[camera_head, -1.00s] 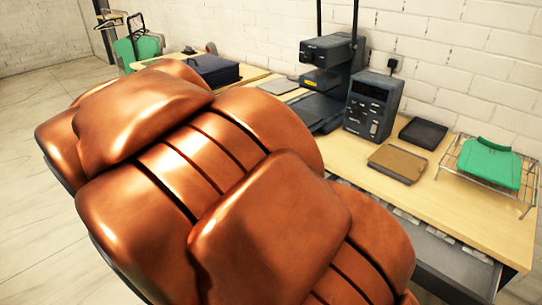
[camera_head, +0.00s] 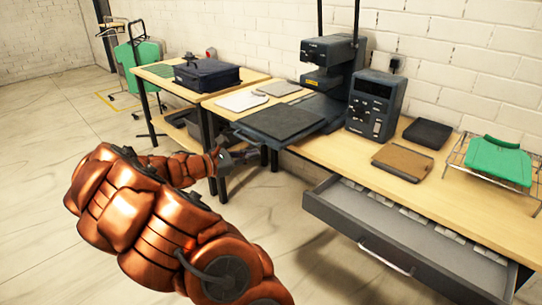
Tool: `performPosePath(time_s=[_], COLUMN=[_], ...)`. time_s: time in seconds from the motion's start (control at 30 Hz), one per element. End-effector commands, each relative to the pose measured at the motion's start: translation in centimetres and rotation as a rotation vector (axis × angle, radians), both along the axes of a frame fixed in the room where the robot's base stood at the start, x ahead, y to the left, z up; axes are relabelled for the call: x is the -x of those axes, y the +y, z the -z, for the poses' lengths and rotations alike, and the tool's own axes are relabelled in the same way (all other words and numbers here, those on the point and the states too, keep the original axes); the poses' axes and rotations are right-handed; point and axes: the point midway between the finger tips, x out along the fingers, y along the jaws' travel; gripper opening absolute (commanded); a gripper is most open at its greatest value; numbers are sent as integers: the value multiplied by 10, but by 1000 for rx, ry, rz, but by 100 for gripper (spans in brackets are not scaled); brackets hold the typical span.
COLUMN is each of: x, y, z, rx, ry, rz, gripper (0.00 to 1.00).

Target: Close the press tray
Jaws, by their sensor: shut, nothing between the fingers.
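The heat press (camera_head: 330,65) stands on the wooden table against the wall. Its dark flat press tray (camera_head: 280,122) is slid out toward the front and overhangs the table's front edge. The press column and head stand behind it. My gripper (camera_head: 243,157) is small and dark at the end of my copper arm, shut and empty. In the picture it lies just below and left of the tray's front edge. Whether it touches the tray cannot be told.
A grey drawer (camera_head: 385,257) under the table stands open toward the front right. A control box (camera_head: 373,104), brown pad (camera_head: 402,161), black tray (camera_head: 427,133) and wire rack with green garment (camera_head: 499,160) sit on the right. A dark case (camera_head: 206,75) sits left. The floor is free at front.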

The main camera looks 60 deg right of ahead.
Motion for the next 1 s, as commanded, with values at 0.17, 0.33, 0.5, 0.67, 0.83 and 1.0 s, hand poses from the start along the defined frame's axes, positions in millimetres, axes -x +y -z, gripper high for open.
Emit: performPosePath(time_s=[0.17,0.33,0.5,0.67,0.83,1.0], x=[-35,-60,-70,-68,-62,-57], y=[-32,-47,-53,-61,-80,-102], z=[50,83,96,96,97,97], rx=[-5,-16,-20,-21,-23,-24], ry=[201,318,368,374,372,370], rz=[-108,-186,-220,-223,-221,-223], gripper=[0,0,0,0,0,0])
